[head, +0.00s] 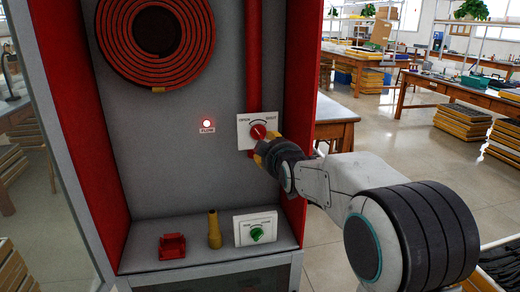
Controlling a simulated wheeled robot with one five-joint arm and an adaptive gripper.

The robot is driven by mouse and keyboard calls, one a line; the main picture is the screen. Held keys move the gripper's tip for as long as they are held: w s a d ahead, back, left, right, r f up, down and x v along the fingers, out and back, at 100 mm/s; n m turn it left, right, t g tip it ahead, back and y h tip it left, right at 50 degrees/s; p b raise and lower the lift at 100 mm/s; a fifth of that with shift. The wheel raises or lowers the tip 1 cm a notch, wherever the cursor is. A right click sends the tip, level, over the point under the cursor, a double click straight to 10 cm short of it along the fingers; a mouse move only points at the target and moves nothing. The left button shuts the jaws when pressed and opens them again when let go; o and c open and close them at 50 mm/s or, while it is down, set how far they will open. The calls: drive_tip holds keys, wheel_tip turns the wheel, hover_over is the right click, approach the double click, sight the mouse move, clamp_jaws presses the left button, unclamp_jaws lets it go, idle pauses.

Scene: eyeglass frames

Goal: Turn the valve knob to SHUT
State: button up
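The red valve knob (258,131) sits on a white plate (245,122) on the cabinet's back wall, below a red pipe. The plate has small print at its upper left and upper right, seemingly OPEN and SHUT, with a curved dark arc between. The knob's pointing direction is too small to tell. My gripper (264,146), dark with yellow fingertips, is at the lower right of the knob, close to or touching it. It hides the plate's lower right part. I cannot tell whether its fingers are closed on the knob.
A coiled red hose (189,68) hangs above. On the shelf are a red bracket (172,246), a yellow nozzle (214,229) and a white plate with a green knob (256,234). The cabinet's red side wall (300,100) stands right of the plate.

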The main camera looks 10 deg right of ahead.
sight(260, 133)
drive_tip(key=shift+w+d+f+n+t+b, duration=0.2)
drive_tip(key=shift+w+t, duration=0.25)
drive_tip(key=shift+w, duration=1.8)
drive_tip(key=shift+w+a+f+n+t+b, duration=0.15)
drive_tip(key=shift+w+t+b, duration=0.3)
drive_tip(key=shift+w, duration=1.8)
drive_tip(key=shift+w+d+f+n+t+b, duration=0.2)
drive_tip(key=shift+w+t, duration=0.3)
drive_tip(key=shift+w, duration=1.75)
drive_tip(key=shift+a+r, duration=0.1)
drive_tip(key=shift+a, duration=0.05)
drive_tip(key=shift+c, duration=0.2)
clamp_jaws()
